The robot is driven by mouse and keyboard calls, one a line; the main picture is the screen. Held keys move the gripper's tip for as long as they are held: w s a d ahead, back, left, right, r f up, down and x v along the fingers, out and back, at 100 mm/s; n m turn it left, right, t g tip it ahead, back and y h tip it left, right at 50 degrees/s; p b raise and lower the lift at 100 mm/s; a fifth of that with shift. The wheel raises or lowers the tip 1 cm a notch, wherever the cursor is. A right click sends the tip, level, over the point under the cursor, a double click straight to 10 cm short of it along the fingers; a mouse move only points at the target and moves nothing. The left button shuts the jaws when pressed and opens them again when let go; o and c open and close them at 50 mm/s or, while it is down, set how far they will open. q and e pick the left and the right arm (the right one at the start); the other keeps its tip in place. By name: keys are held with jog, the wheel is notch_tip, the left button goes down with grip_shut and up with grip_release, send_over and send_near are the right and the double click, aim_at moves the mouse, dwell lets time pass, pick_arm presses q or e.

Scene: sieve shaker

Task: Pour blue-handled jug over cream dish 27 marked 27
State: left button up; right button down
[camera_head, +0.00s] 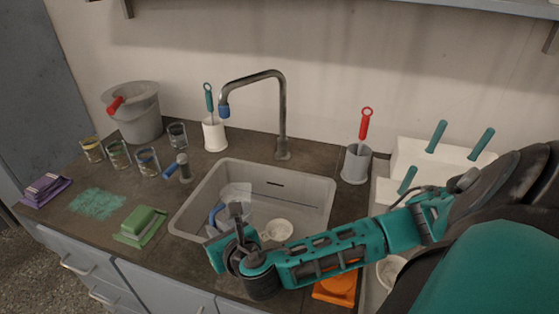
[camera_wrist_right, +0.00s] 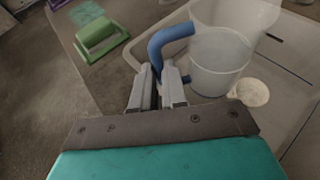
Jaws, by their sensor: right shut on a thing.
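My right gripper (camera_head: 237,213) reaches over the front of the sink. In the right wrist view its two grey fingers (camera_wrist_right: 159,88) are shut on the blue handle (camera_wrist_right: 169,39) of a translucent jug (camera_wrist_right: 219,65). The jug looks roughly upright; its blue handle also shows in the head view (camera_head: 215,213), partly hidden by my gripper. A small round cream dish (camera_head: 277,230) lies in the sink, right of the jug; it shows in the right wrist view (camera_wrist_right: 252,92) too. No number is readable on it. My left gripper is not in view.
The sink (camera_head: 320,190) has a tap (camera_head: 283,120) behind it. A second translucent vessel (camera_wrist_right: 240,14) stands behind the jug. A green brush (camera_head: 142,223), several glass jars and a grey bucket (camera_head: 138,115) stand left. An orange item (camera_head: 338,288) lies right, below my arm.

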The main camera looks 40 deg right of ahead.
aim_at(250, 217)
jog(key=shift+d, duration=0.15)
jog(key=shift+d+f+m+y, duration=0.4)
jog(key=shift+d+m, duration=0.1)
jog(key=shift+m, duration=0.1)
jog(key=shift+d+f+m+y, duration=0.15)
jog(key=shift+d+m+y, duration=0.45)
jog(key=shift+d, duration=0.25)
jog(key=shift+d+f+m+y, duration=0.15)
jog(key=shift+d+m+y, duration=0.35)
jog(key=shift+d+m, duration=0.25)
jog(key=shift+d+f+m+y, duration=0.45)
jog(key=shift+d+f, duration=0.5)
jog(key=shift+f, duration=0.3)
jog(key=shift+w+d+r+m+y, duration=0.1)
jog(key=shift+d+r+m+y, duration=0.05)
jog(key=shift+d+m+y, duration=0.3)
jog(key=shift+d, duration=0.1)
jog(key=shift+d+r+m, duration=0.2)
jog(key=shift+r+m, duration=0.15)
jog(key=shift+r, duration=0.15)
jog(key=shift+d+r+y, duration=0.2)
jog(key=shift+r+y, duration=0.1)
jog(key=shift+y, duration=0.1)
